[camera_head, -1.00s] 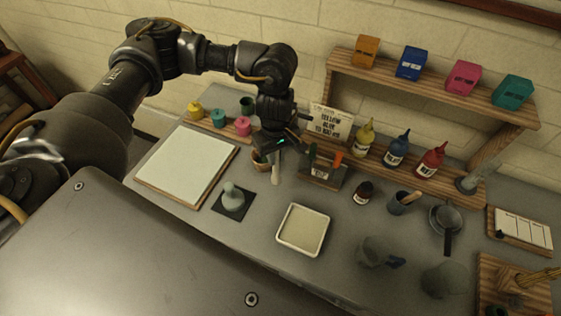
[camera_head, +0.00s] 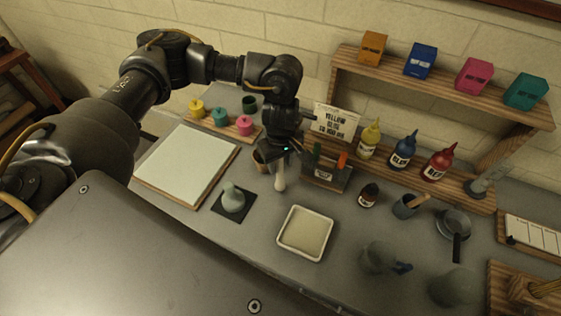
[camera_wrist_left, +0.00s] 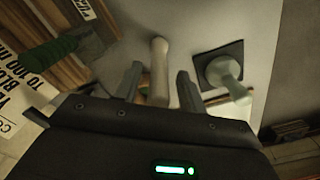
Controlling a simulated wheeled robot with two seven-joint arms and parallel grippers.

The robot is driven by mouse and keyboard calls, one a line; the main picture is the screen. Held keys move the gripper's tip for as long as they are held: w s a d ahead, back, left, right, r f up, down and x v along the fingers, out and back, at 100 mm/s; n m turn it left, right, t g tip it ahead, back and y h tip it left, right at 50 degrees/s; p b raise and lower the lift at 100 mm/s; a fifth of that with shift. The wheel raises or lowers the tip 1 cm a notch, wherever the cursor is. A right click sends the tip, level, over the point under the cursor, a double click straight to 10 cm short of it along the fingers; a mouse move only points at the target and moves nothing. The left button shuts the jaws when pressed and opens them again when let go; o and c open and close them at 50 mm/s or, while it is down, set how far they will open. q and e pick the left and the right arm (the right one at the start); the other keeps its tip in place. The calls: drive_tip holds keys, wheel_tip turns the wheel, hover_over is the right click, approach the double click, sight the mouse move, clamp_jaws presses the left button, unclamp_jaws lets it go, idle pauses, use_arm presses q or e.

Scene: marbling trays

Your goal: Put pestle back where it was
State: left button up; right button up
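The pale, slim pestle (camera_head: 280,178) shows just below my left gripper (camera_head: 283,152) in the head view, over the grey table. In the left wrist view the pestle (camera_wrist_left: 159,68) lies between the two fingers of my left gripper (camera_wrist_left: 160,85), with a narrow gap on each side. The fingers look open around its near end. I cannot tell whether the pestle touches the table. My right gripper is not in view.
A grey-green muller (camera_head: 233,198) stands on a dark mat, and a white-rimmed tray (camera_head: 304,256) is in front. A pale board (camera_head: 174,185) lies left. Bottles and a shelf stand at the back right.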

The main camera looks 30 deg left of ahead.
use_arm(q)
drive_tip(key=shift+w+r, duration=0.1)
drive_tip(key=shift+r, duration=0.25)
wheel_tip(320, 180, up, 11)
drive_tip(key=b, duration=0.3)
drive_tip(key=shift+f, duration=0.15)
drive_tip(key=shift+r, duration=0.5)
drive_tip(key=shift+f, duration=0.1)
